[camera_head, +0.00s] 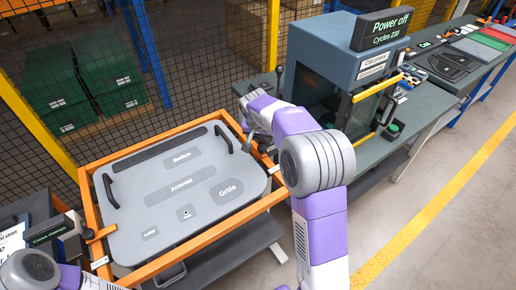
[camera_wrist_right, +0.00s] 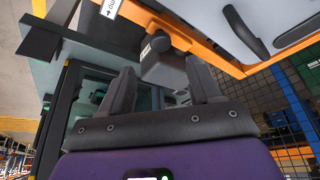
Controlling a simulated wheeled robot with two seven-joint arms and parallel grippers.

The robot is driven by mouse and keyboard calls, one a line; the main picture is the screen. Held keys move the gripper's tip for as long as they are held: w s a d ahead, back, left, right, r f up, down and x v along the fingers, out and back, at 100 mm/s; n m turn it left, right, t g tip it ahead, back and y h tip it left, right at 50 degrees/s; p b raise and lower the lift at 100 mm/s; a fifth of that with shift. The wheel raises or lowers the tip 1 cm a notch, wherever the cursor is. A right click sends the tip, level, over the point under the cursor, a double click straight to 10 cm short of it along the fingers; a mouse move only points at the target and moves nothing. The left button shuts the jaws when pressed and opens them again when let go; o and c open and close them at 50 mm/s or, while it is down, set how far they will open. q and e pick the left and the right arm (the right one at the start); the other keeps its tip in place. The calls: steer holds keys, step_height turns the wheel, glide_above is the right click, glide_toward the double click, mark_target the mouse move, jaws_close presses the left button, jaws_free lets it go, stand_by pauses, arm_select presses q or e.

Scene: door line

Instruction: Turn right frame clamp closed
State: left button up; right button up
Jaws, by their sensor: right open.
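The right frame clamp (camera_wrist_right: 163,68) shows in the right wrist view as a dark grey block with a round knob on the orange frame (camera_wrist_right: 207,48). A white label (camera_wrist_right: 110,7) sits beside it. My right gripper (camera_wrist_right: 160,65) is open, its two dark fingers pointing at the clamp, one on each side in the picture. I cannot tell whether they touch it. In the head view my right gripper (camera_head: 249,130) is at the frame's right side, where my arm largely hides the clamp. My left arm shows at the lower left; its gripper is not visible.
A grey door panel (camera_head: 150,205) with dark handles lies in the orange frame. The left clamp (camera_head: 97,234) is on the frame's left side. A blue-grey machine (camera_head: 325,55) reading "Power off" stands on the bench to the right. Mesh fencing (camera_head: 200,60) runs behind.

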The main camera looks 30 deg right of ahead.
mark_target(262, 147)
steer(key=shift+b+x, duration=0.45)
steer(key=shift+x, duration=3.6)
steer(key=shift+c, duration=0.4)
steer(key=shift+a, duration=0.1)
jaws_close()
